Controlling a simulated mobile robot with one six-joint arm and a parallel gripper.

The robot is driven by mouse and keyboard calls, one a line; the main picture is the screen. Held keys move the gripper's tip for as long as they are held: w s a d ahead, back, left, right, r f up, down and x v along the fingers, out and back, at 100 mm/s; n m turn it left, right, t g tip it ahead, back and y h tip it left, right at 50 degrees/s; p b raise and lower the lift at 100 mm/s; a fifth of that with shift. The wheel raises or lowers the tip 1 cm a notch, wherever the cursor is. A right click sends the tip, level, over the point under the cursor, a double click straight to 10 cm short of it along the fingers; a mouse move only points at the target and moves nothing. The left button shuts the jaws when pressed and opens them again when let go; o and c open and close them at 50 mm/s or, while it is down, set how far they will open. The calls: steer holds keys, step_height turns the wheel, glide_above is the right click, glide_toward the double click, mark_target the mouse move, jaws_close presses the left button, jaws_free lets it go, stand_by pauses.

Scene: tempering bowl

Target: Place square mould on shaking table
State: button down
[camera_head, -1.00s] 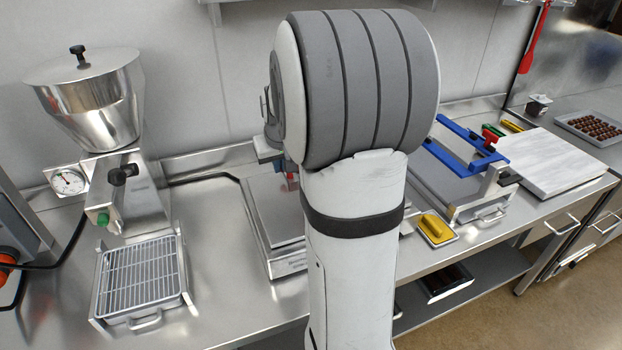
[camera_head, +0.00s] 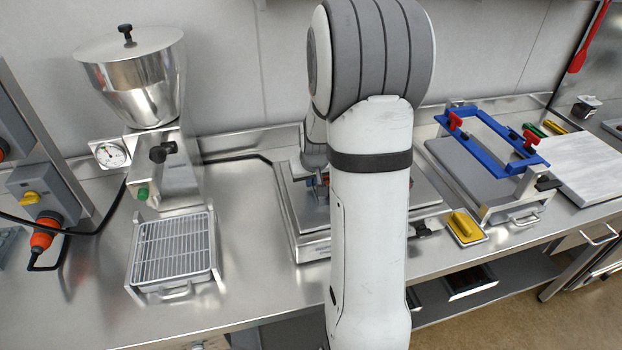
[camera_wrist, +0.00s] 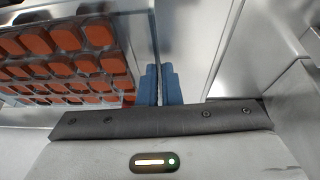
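The square mould (camera_wrist: 66,60) fills the left of the wrist view. It is a grid of several orange-brown cavities with a pale rim. My gripper (camera_wrist: 160,85) has blue fingertips close together at the mould's right edge, apparently pinching its rim. My arm covers the middle of that unit. I cannot tell whether the mould touches the plate.
A steel hopper machine (camera_head: 140,95) stands left, with a wire-grid tray (camera_head: 172,250) in front. Right of my arm are a yellow-handled tool (camera_head: 466,228), a blue frame (camera_head: 490,135) on a stand and a pale slab (camera_head: 590,165). Bare bench lies between grid tray and shaking table.

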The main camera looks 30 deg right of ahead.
steer(key=c, duration=1.6)
jaws_free()
steer(key=shift+r, duration=0.1)
steer(key=b+v, duration=0.2)
steer(key=v, duration=1)
steer(key=s+a+n, duration=0.1)
steer(key=s+a, duration=0.4)
steer(key=s, duration=0.1)
steer(key=s+a+r+n+y, duration=0.1)
steer(key=s+a, duration=0.4)
steer(key=s, duration=0.1)
steer(key=s+a+g, duration=0.1)
steer(key=s+a, duration=0.5)
steer(key=shift+s+a+r+n, duration=0.1)
steer(key=shift+s+r+n, duration=0.2)
steer(key=shift+n, duration=0.1)
